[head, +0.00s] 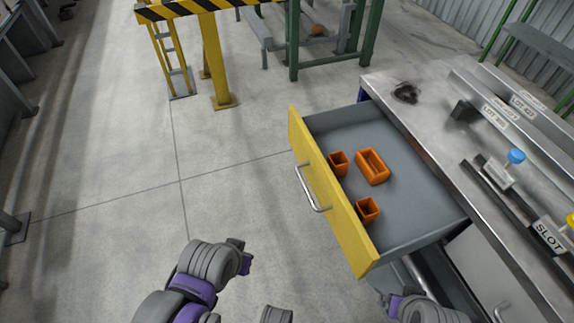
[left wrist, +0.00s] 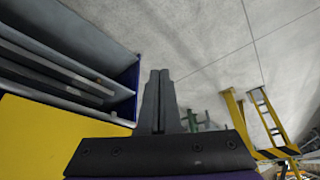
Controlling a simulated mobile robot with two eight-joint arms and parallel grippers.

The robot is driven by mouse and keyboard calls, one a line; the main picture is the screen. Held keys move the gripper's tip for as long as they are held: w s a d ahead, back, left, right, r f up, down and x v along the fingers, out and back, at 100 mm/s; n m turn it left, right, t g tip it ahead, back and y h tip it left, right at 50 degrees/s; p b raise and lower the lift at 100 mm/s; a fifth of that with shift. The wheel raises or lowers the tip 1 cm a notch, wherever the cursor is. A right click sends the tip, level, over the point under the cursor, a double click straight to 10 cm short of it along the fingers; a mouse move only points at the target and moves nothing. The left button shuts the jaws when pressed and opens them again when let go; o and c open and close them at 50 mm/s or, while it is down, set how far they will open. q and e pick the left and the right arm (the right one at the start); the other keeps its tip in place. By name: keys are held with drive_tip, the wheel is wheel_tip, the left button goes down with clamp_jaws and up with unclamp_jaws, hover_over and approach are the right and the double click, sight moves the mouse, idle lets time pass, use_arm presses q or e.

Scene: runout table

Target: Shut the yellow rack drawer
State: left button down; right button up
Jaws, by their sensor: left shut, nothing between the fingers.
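The rack drawer with the yellow front (head: 330,190) stands pulled out from under the steel worktop in the head view. Its silver handle (head: 309,188) faces left. Several sides of the grey tray (head: 405,205) are visible, with three orange bins inside. My left gripper (left wrist: 160,75) is shut and empty in the left wrist view, with a yellow panel (left wrist: 45,140), likely the drawer front, to its left. In the head view my left arm is at the bottom, left of the drawer and apart from it; its fingers are not clear there. Only part of my right arm shows at bottom right, without fingers.
The worktop (head: 395,112) carries labelled rails, a blue-capped item (head: 515,157) and a dark smudge. A yellow post (head: 218,65) with a striped beam and a green frame (head: 293,45) stand behind. The concrete floor left of the drawer is clear.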

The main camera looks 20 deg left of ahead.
use_arm(q)
wheel_tip(320, 180, up, 2)
drive_tip(key=w+r+n+h+p, duration=0.1)
drive_tip(key=w+n+p, duration=0.1)
drive_tip(key=n, duration=0.2)
drive_tip(key=n+t+h+p, duration=0.1)
drive_tip(key=n+h+p, duration=0.6)
drive_tip(key=n, duration=1.4)
approach(312, 172)
drive_tip(key=x, duration=0.6)
drive_tip(key=shift+b, duration=0.35)
use_arm(e)
wheel_tip(312, 172, up, 9)
drive_tip(key=shift+w+a+r, duration=0.15)
drive_tip(key=shift+a, duration=0.05)
use_arm(q)
drive_tip(key=w+d, duration=0.5)
drive_tip(key=d, duration=0.1)
drive_tip(key=w+d+b, duration=0.1)
drive_tip(key=w+d, duration=0.4)
drive_tip(key=d, duration=0.2)
drive_tip(key=w+d+b, duration=0.1)
drive_tip(key=w+d, duration=0.4)
drive_tip(key=d, duration=0.2)
drive_tip(key=shift+d, duration=0.15)
drive_tip(key=shift+r, duration=0.15)
use_arm(e)
wheel_tip(312, 172, down, 2)
drive_tip(key=shift+a+f, duration=0.1)
